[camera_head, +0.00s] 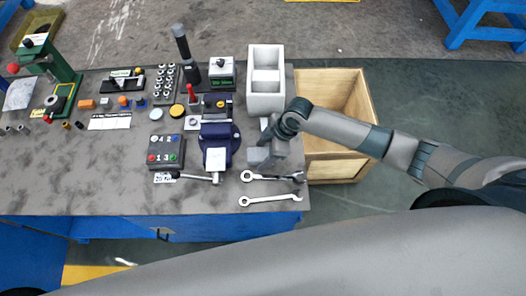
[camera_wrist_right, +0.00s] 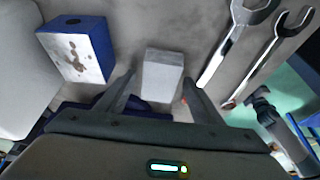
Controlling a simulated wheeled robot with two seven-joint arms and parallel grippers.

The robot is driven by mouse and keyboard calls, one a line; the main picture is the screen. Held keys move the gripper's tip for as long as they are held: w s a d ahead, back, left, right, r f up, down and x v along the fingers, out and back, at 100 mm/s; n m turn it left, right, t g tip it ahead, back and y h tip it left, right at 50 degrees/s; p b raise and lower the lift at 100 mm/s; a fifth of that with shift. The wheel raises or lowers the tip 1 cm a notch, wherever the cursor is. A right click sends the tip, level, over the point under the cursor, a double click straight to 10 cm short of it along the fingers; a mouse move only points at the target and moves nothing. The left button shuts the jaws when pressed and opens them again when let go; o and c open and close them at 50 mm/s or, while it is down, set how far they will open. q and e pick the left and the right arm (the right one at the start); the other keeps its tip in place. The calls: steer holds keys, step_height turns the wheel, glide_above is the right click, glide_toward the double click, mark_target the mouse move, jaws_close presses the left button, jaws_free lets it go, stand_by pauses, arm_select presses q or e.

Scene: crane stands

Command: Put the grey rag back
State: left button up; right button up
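My right gripper (camera_head: 262,156) is low over the right end of the workbench, between the white two-compartment tray and the wrenches. In the right wrist view its two fingers (camera_wrist_right: 158,84) stand apart. A pale grey block-shaped thing (camera_wrist_right: 162,74) lies between and just beyond the fingertips, with a gap at the left finger. It may be the folded grey rag; I cannot tell for sure. In the head view the wrist partly covers this spot. My left gripper is in neither view.
The white tray (camera_head: 266,102) stands behind the gripper. A blue vise (camera_head: 221,142) is left of it. Two wrenches (camera_head: 270,199) lie in front, near the bench edge. An open wooden crate (camera_head: 338,160) stands right of the bench, under my right arm. The bench's front left is clear.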

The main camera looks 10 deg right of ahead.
steer(key=shift+r, duration=0.15)
steer(key=w+b+v, duration=0.1)
steer(key=b+v, duration=0.1)
steer(key=v, duration=1)
steer(key=shift+s, duration=0.45)
